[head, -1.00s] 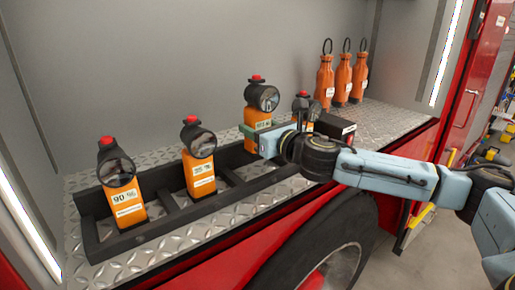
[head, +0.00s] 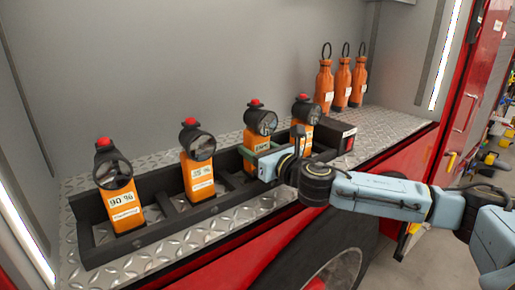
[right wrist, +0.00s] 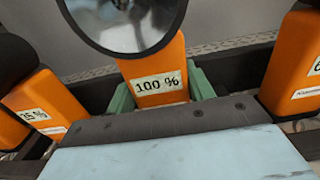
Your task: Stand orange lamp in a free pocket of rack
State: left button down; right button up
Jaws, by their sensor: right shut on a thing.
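An orange lamp (head: 256,139) with a black round head and red top button stands upright at the black rack (head: 165,228), third from the left. In the right wrist view its label reads 100 % (right wrist: 160,84). My right gripper (head: 259,152) is shut on this lamp, its green fingers on both sides of the body. The lamp's lower end is in the third pocket; its base is hidden by the gripper and rack front, so I cannot tell if it touches the bottom. Other orange lamps stand in the rack (head: 122,207) (head: 199,180) (head: 305,110). My left gripper is out of view.
The rack sits on a diamond-plate shelf (head: 385,125) of a red truck. Several orange bottle-like things with loops (head: 342,82) stand behind at the right. A dark box (head: 335,135) lies near the rack's right end. A grey wall (head: 170,70) closes the back.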

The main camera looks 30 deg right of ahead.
jog(key=o, duration=1.3)
jog(key=shift+f, duration=0.1)
jog(key=shift+o, duration=0.2)
jog(key=shift+r+p, duration=0.35)
jog(key=shift+r, duration=0.3)
jog(key=s+b, duration=0.1)
jog(key=s, duration=0.2)
jog(key=s+b, duration=0.1)
jog(key=s, duration=0.3)
jog(key=s+d+b, duration=0.1)
jog(key=s+b, duration=0.1)
jog(key=s, duration=0.1)
jog(key=shift+s+f, duration=0.15)
jog(key=shift+s, duration=0.85)
